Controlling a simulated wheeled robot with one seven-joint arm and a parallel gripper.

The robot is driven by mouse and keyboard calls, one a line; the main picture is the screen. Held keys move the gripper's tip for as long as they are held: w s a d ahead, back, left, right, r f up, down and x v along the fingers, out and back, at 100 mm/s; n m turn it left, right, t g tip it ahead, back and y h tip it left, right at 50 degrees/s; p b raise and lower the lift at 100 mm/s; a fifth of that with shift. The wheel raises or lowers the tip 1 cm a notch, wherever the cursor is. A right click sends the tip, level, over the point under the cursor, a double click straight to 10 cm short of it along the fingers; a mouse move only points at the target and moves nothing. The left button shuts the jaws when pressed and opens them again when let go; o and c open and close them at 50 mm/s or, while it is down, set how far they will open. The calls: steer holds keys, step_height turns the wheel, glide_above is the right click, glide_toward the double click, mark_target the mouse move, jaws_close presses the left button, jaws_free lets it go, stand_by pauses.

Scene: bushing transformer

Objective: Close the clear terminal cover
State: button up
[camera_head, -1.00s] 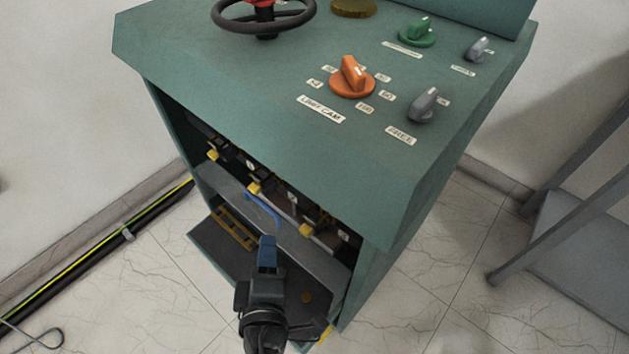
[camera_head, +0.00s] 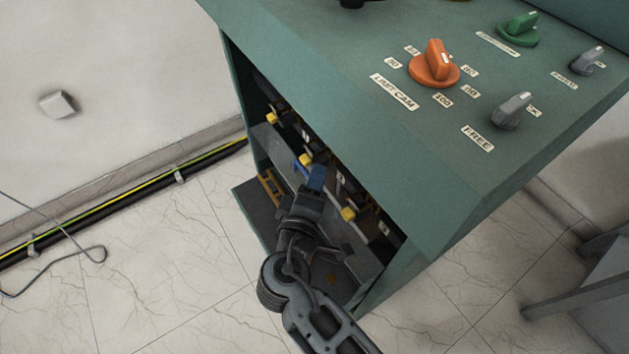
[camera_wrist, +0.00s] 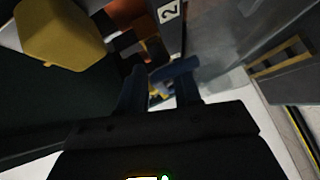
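The terminal cover (camera_head: 277,150) is a grey, see-through-looking panel in the cabinet's front opening, tilted outward below the terminals. It also shows in the wrist view (camera_wrist: 222,75). My gripper (camera_head: 317,178) has blue fingers and reaches into the opening at the middle of the cover. In the wrist view my gripper (camera_wrist: 158,88) has its fingers apart, with a gap between them. A blue handle (camera_wrist: 176,68) of the cover shows at the fingertips, overlapping the right finger. I cannot tell whether they touch. In the head view my gripper mostly hides the handle.
The green cabinet (camera_head: 330,75) overhangs the opening, with an orange knob (camera_head: 434,66) on top. Yellow-tipped terminals (camera_head: 349,214) line the inside; one yellow block (camera_wrist: 60,35) is close in the wrist view. A grey metal stand (camera_head: 590,295) is at right.

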steer(key=shift+c, duration=0.4)
jaws_close()
steer(key=shift+s+a+f, duration=0.1)
steer(key=shift+a, duration=0.05)
